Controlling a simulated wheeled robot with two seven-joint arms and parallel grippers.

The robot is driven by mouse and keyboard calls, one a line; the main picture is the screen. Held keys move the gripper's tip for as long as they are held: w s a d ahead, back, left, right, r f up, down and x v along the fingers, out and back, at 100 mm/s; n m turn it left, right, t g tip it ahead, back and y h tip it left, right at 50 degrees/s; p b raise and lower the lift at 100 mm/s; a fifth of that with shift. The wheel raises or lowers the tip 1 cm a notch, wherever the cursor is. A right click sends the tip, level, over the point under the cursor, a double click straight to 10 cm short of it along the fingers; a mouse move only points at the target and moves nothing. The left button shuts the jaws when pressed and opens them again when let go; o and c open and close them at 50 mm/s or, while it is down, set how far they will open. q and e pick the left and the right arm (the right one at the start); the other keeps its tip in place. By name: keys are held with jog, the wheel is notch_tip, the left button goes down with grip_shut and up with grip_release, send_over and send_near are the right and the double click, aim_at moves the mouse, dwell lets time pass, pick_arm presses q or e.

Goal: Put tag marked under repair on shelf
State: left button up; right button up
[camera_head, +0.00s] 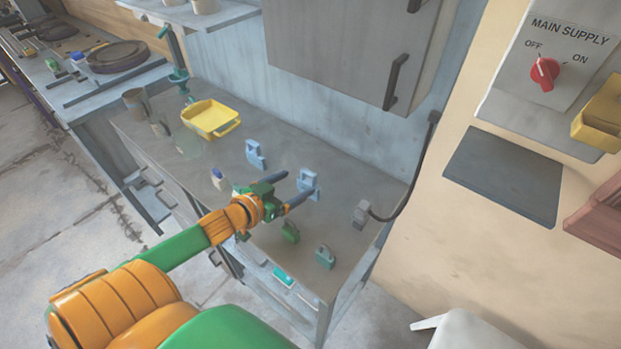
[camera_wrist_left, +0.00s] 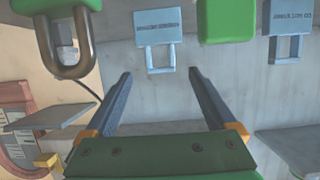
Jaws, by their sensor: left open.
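Several small padlock-shaped pieces stand on the grey cabinet top (camera_head: 345,245). A light blue one (camera_head: 308,179) is by my left gripper's fingertips (camera_head: 300,182); another light blue one (camera_head: 254,153) is further back. In the left wrist view, a light blue piece with lettering (camera_wrist_left: 157,27) lies beyond the gap between my open, empty fingers (camera_wrist_left: 160,72). A second lettered blue piece (camera_wrist_left: 289,17) is at the upper right. The lettering is too small to read surely, so I cannot tell which is marked under repair. My right gripper is out of view.
A yellow tray (camera_head: 211,119) is at the back left. A dark flat shelf (camera_head: 504,174) is on the wall below the main supply switch (camera_head: 545,73). A wall cabinet (camera_head: 340,40) hangs above.

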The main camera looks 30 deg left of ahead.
aim_at(309, 183)
pick_arm(q)
jog(key=x, duration=0.3)
jog(key=f+x, duration=0.1)
jog(key=x, duration=0.3)
jog(key=shift+s+a+b, duration=0.1)
jog(key=shift+b, duration=0.2)
grip_shut()
